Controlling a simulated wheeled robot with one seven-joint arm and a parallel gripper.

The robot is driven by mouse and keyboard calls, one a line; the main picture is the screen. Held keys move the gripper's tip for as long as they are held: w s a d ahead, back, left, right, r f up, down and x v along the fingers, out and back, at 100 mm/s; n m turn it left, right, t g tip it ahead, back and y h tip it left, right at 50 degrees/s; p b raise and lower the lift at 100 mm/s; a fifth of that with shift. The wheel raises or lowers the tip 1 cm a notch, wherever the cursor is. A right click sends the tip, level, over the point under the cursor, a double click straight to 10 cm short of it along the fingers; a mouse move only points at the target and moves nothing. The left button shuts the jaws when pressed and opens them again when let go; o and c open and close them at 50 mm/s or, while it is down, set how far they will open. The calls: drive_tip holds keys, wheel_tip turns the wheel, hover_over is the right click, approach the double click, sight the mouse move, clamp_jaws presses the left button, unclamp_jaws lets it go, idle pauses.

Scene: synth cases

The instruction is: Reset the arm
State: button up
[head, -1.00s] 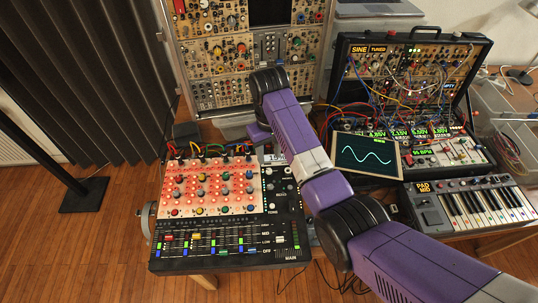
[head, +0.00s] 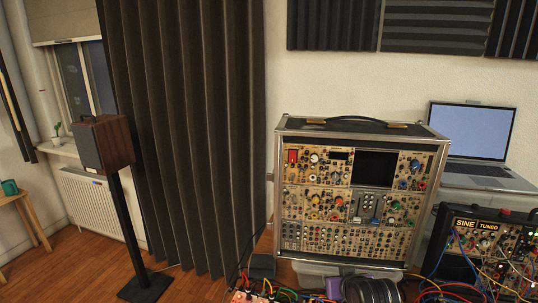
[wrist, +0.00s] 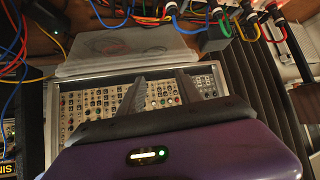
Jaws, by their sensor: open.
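My gripper (wrist: 160,78) shows in the wrist view with its two dark fingers apart and nothing between them. Its purple housing fills the bottom of that view. Behind the fingers stands the modular synth case (wrist: 88,108), upside down in this view; I cannot tell the exact distance. In the head view only a purple and black piece of my arm shows at the bottom edge, in front of the tall synth case (head: 345,148). The fingers are not seen there.
Colored patch cables (wrist: 165,15) hang near the top of the wrist view. In the head view a laptop (head: 480,145) and a second synth case (head: 470,228) stand at the right. A speaker on a stand (head: 105,145) and a dark curtain (head: 180,130) are at left.

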drive_tip(key=s+r+t+b, duration=0.2)
drive_tip(key=s, duration=2.4)
drive_tip(key=s+r+t+b, duration=0.1)
drive_tip(key=s+r+t, duration=0.1)
drive_tip(key=s, duration=2.5)
drive_tip(key=shift+s+d+m+t+b, duration=0.25)
drive_tip(key=shift+d+m+t+b, duration=0.1)
drive_tip(key=shift+d+t, duration=0.15)
drive_tip(key=shift+a+f, duration=0.1)
